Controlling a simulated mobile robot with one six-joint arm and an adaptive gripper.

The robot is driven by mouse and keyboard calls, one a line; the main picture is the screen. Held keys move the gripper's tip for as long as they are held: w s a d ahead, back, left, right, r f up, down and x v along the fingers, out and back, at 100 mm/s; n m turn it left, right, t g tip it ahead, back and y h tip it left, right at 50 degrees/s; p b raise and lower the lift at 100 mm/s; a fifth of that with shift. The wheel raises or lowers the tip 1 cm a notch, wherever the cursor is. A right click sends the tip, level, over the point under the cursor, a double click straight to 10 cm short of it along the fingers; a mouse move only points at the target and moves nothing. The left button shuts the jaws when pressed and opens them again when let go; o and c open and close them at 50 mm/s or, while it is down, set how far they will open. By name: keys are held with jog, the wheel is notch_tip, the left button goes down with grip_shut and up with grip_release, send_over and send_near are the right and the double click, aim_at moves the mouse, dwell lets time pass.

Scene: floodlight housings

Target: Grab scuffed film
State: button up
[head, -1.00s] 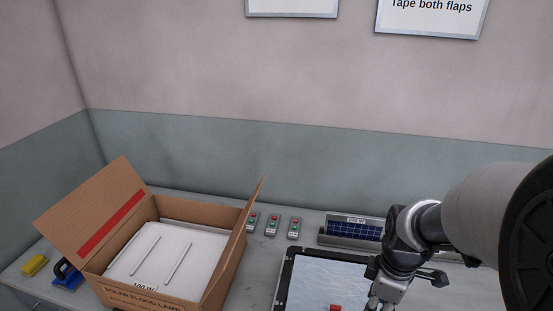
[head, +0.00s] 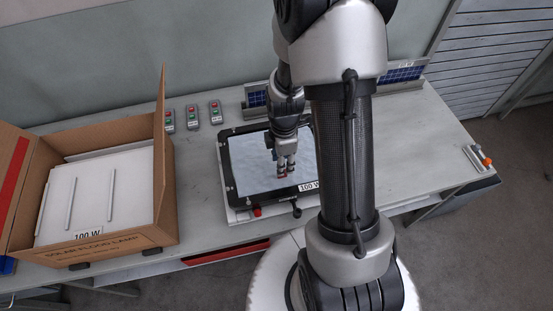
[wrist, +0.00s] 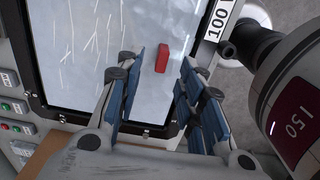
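The scuffed film (head: 250,160) is a pale bluish sheet with white scratch lines, lying over the face of a black-framed floodlight housing (head: 230,168) on the bench. It also shows in the wrist view (wrist: 85,60). A red tab (wrist: 163,56) stands on the film in the wrist view. My gripper (head: 286,172) is over the right part of the film, pointing down. In the wrist view my gripper (wrist: 160,72) has its blue-padded fingers apart, one on each side of the tab, with gaps visible. Whether the fingertips touch the film cannot be told.
An open carton (head: 165,215) with a white 100 W panel (head: 90,190) stands at the left, its flap upright beside the housing. Several small button boxes (head: 192,117) and a solar panel (head: 256,98) sit behind. The bench right of my arm is mostly clear.

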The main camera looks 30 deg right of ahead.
notch_tip(320, 180, down, 6)
jog(key=shift+s+a+r+b, duration=0.1)
jog(key=shift+s+b, duration=0.05)
jog(key=shift+b, duration=0.85)
jog(key=shift+c, duration=0.4)
grip_shut()
jog(key=shift+r, duration=0.1)
